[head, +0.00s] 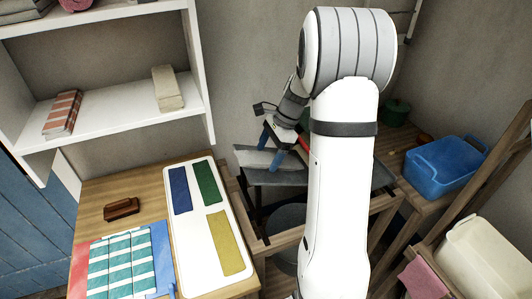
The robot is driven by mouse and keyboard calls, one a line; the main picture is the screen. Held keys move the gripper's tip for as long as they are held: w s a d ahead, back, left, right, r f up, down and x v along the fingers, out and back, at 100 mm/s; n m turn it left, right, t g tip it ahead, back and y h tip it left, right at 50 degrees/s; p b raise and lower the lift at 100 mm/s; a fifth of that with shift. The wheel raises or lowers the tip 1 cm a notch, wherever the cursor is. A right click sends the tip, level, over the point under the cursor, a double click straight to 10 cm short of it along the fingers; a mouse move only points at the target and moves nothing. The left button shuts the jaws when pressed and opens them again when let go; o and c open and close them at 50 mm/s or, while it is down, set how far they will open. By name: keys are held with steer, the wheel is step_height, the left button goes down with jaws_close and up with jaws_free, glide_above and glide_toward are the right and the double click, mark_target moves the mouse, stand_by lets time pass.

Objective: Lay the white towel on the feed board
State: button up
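My gripper (271,148), with two blue fingers set apart, is past the middle of the picture, pointing down. A small whitish folded cloth, which looks like the white towel (252,158), is at the fingers, one on its far side and one by its near right end. I cannot tell whether the fingers press on it. It is over or on a grey flat slab (270,178), which may be the feed board; contact is unclear. My arm hides much of the slab's right side.
A wooden table (100,191) at left holds a white board (192,250) with blue, green and yellow panels, a brown brush-like block (121,209) and a teal striped cloth (122,263). White shelves (110,115) stand behind. A blue tub (440,168) and cream bin (485,262) are at right.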

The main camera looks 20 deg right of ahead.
steer(key=shift+o, duration=0.4)
steer(key=b+v, duration=0.1)
steer(key=v, duration=0.7)
steer(key=shift+a, duration=0.1)
stand_by(0.6)
